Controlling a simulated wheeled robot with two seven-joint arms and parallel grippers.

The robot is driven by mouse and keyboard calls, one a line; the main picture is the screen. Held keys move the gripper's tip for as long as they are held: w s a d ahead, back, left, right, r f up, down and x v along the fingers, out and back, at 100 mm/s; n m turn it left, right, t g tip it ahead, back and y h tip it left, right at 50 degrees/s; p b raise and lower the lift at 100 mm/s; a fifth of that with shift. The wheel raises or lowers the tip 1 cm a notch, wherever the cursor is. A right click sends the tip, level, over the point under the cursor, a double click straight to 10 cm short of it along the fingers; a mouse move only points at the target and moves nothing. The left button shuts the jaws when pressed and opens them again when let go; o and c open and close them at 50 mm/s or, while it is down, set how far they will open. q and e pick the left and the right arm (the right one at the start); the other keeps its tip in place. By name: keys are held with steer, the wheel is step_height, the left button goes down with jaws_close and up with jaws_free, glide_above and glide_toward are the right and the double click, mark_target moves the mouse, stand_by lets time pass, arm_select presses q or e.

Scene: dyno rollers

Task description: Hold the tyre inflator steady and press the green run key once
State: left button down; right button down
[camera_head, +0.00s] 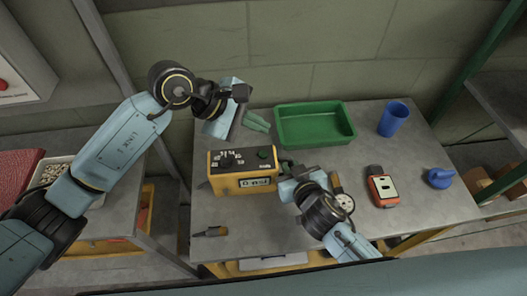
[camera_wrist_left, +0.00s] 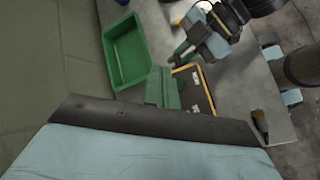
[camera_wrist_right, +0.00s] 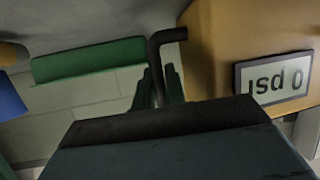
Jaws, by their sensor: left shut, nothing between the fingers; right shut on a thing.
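The tyre inflator (camera_head: 228,186) is a yellow box with a black top panel, standing upright at the left of the bench. Its green run key (camera_head: 264,153) is on the panel's right side. Its display reads 0 psi in the right wrist view (camera_wrist_right: 273,78). My right gripper (camera_head: 287,166) is at the inflator's right side, shut on a black bent bar (camera_wrist_right: 167,37) beside the box. My left gripper (camera_head: 258,122) is shut and empty, behind and above the inflator, apart from the key.
A green tray (camera_head: 318,139) lies behind the inflator, near my left gripper. A blue cup (camera_head: 393,119), red meter (camera_head: 375,171), round gauge (camera_head: 344,201) and blue object (camera_head: 439,179) are to the right. A dark tool (camera_head: 210,232) lies front left.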

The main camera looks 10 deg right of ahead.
mark_target(259, 156)
arm_select(q)
steer(key=shift+f, duration=3.35)
steer(key=shift+f, duration=0.4)
steer(key=shift+f, duration=0.4)
steer(key=shift+r, duration=0.8)
step_height(259, 156, up, 5)
steer(key=shift+r, duration=0.1)
stand_by(0.4)
